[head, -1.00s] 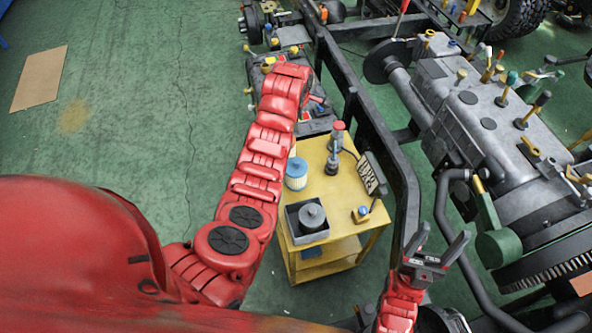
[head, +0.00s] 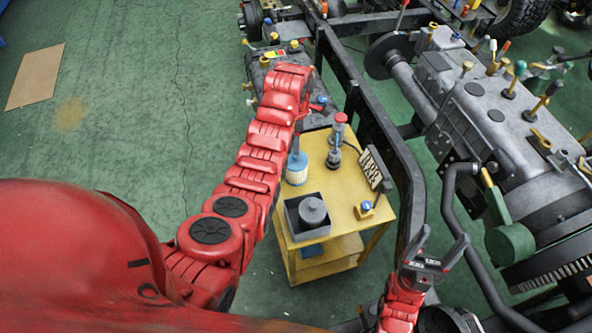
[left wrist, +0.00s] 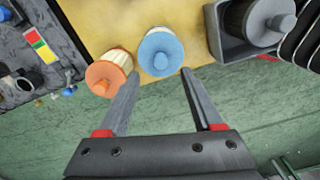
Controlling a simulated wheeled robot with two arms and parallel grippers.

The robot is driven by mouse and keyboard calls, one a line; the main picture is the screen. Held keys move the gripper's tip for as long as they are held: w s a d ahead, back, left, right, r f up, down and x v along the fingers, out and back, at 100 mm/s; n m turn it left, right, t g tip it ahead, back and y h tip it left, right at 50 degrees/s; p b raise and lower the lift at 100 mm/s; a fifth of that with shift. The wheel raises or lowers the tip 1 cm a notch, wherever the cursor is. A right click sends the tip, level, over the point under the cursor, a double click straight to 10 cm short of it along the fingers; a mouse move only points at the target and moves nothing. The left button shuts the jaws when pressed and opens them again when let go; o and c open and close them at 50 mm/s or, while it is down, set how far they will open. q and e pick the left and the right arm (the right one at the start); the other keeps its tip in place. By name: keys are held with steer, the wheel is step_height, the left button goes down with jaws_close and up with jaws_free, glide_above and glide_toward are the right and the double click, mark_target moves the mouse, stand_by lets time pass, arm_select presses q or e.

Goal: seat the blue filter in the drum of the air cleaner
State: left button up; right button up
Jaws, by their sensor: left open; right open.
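The blue filter (head: 297,170), with a blue cap and pale pleated side, stands upright on the yellow cart; it also shows in the left wrist view (left wrist: 160,52). My left gripper (left wrist: 161,74) is open and empty, its fingertips close to the blue filter, one on each side in the picture; contact cannot be told. In the head view my left arm largely hides this gripper. An orange-capped filter (left wrist: 108,72) stands left of the blue one in the wrist view. My right gripper (head: 445,236) is open and empty, right of the cart. I cannot tell for certain which part is the drum.
The yellow cart (head: 345,228) also holds a grey box (head: 292,218) with a dark knobbed cylinder (head: 312,210), a red-topped tool (head: 337,138) and a number plate (head: 372,168). A dark chassis rail (head: 405,185) runs beside it. A green round part (head: 515,243) is on the engine.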

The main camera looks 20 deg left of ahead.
mark_target(296, 166)
arm_select(q)
steer(key=shift+s+f, duration=0.1)
steer(key=shift+f, duration=0.15)
step_height(296, 166, down, 4)
steer(key=shift+r+p, duration=0.15)
steer(key=shift+p, duration=1.1)
steer(key=shift+f, duration=0.7)
jaws_close()
